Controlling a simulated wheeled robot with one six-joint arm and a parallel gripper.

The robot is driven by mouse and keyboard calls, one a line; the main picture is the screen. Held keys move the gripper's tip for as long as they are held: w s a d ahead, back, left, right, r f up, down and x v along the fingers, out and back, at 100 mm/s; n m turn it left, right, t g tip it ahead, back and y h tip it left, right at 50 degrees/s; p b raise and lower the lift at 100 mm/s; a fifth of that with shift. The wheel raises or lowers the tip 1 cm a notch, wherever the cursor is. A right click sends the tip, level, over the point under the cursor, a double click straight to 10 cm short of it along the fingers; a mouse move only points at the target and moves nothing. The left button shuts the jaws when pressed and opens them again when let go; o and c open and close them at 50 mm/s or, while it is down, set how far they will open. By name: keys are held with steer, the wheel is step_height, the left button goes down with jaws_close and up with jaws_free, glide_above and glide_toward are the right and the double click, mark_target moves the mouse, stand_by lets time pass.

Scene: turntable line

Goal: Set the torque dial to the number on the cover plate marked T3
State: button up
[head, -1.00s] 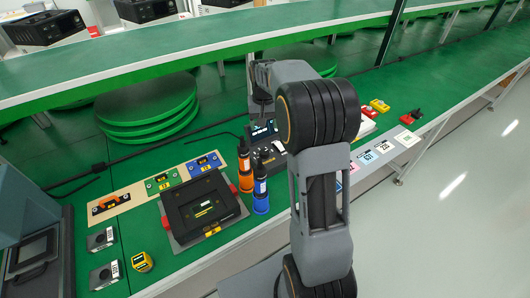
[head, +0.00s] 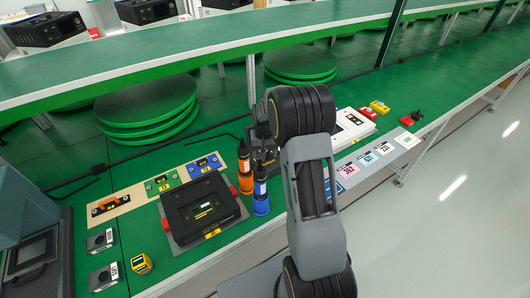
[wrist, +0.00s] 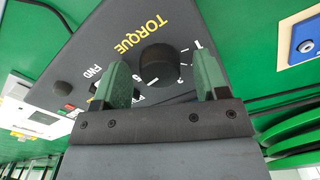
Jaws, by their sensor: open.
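The black torque dial (wrist: 158,65) sits on a dark control box (wrist: 75,50) with yellow TORQUE lettering, in the wrist view. White scale marks surround the dial; only some numerals show. My gripper (wrist: 163,78) has its green fingers apart, one on each side of the dial in the picture; I cannot tell whether they touch it.
An orange driver (head: 245,172) and a blue driver (head: 261,190) stand beside a black case (head: 198,208). A yellow item (head: 141,264) lies at front left. Coloured number cards (head: 366,159) line the right edge. A green shelf (head: 200,45) runs above the bench.

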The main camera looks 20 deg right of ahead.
steer(key=shift+f, duration=0.1)
steer(key=shift+c, duration=0.2)
steer(key=c, duration=0.9)
steer(key=shift+n, duration=0.3)
steer(key=n, duration=0.7)
steer(key=shift+n+b, duration=0.3)
steer(key=shift+b, duration=0.1)
steer(key=n, duration=0.3)
steer(key=shift+n, duration=2.2)
